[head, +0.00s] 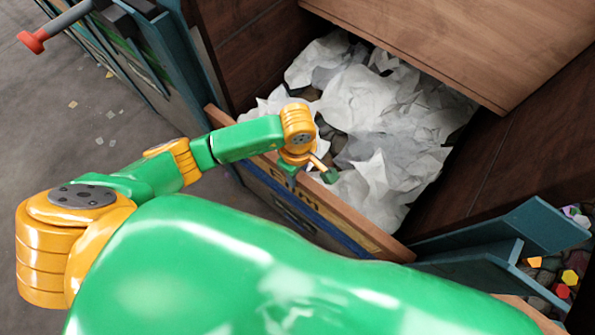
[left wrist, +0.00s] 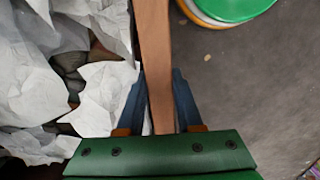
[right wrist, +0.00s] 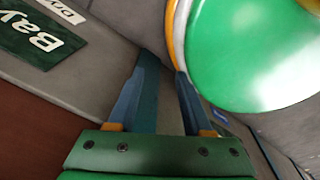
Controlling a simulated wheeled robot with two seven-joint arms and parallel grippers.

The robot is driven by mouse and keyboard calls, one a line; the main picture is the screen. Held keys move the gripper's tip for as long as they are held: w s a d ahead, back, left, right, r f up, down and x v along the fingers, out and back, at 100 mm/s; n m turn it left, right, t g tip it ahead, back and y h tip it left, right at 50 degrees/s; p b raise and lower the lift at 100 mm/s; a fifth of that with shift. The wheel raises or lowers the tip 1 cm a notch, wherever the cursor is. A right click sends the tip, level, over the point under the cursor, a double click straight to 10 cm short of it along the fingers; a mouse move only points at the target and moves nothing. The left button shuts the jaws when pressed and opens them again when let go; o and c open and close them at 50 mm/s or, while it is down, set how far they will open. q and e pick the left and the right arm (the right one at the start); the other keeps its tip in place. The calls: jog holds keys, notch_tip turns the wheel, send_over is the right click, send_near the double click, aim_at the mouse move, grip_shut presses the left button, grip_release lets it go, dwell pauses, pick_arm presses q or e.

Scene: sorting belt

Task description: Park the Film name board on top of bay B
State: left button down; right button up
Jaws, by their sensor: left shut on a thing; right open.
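A tan wooden front board (head: 365,235) with dark lettering, partly hidden by my arm, runs along the near side of the paper-filled bay. My right gripper (right wrist: 165,95) is open and empty. A dark green sign reading "Bay" (right wrist: 38,40) shows in the right wrist view; its letter is cut off.
Crumpled white paper (head: 375,110) fills the bay, with a wooden panel (head: 480,40) above. A teal metal chute (head: 520,230) and coloured pieces (head: 565,275) are at the right. A red-tipped lever (head: 32,40) sticks out at the upper left. Grey floor (head: 90,130) lies open at left.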

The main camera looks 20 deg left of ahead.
dwell(0.4)
pick_arm(q)
jog(key=shift+r, duration=0.2)
notch_tip(320, 180, up, 46)
jog(key=p, duration=3.3)
jog(key=shift+f, duration=0.15)
jog(key=shift+w, duration=0.1)
